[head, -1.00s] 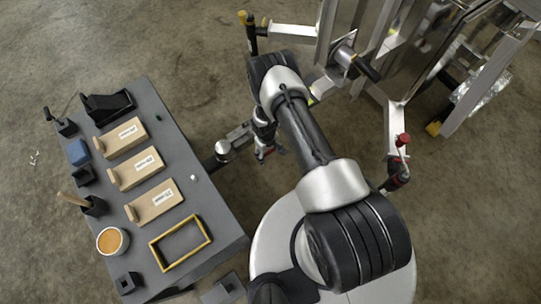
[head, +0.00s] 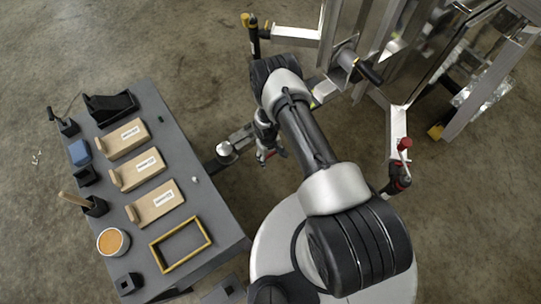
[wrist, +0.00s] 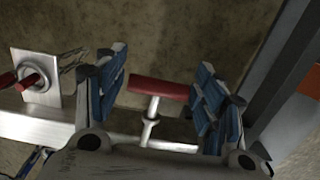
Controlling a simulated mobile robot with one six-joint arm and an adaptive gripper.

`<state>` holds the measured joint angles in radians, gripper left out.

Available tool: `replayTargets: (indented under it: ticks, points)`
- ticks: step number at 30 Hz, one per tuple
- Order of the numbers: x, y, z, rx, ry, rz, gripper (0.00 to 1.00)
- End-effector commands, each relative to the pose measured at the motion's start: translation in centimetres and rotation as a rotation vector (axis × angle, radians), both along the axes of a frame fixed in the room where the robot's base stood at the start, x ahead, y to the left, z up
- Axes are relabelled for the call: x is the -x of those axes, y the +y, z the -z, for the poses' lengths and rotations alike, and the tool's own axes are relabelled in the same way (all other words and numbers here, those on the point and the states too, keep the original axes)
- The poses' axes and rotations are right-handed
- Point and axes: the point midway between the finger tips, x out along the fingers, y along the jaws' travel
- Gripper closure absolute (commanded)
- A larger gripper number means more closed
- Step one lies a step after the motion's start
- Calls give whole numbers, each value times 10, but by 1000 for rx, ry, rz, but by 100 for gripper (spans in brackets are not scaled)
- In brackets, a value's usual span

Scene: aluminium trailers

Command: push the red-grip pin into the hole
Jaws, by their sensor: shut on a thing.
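The red-grip pin (wrist: 158,88) has a red crossbar grip and a metal shank. It stands in the middle of the wrist view, its shank meeting a collar on the aluminium beam (wrist: 55,127). My gripper (wrist: 161,84) has its blue-padded fingers at the two ends of the red grip and is shut on it. The hole is not clearly visible, and I cannot tell how deep the shank sits. In the head view my gripper (head: 268,156) is small and partly hidden below my arm, left of the trailer frame.
A bracket plate (wrist: 38,78) with red rods stands at the left of the wrist view. In the head view a grey table (head: 213,222) at left carries wooden blocks (head: 137,172) and a yellow frame (head: 181,244). The trailer (head: 398,122) with a red knob (head: 404,144) stands at right.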

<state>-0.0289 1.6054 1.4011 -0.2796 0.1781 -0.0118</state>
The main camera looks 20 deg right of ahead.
Motion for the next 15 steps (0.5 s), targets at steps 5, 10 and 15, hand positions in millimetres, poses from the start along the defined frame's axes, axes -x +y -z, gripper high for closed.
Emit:
replayTargets:
  ticks: [5, 10, 15]
  points:
    - [0, 0, 0, 0, 0, 0, 65]
    - [0, 0, 0, 0, 0, 0, 65]
    - [-4, 1, 0, 1, -1, 1, 65]
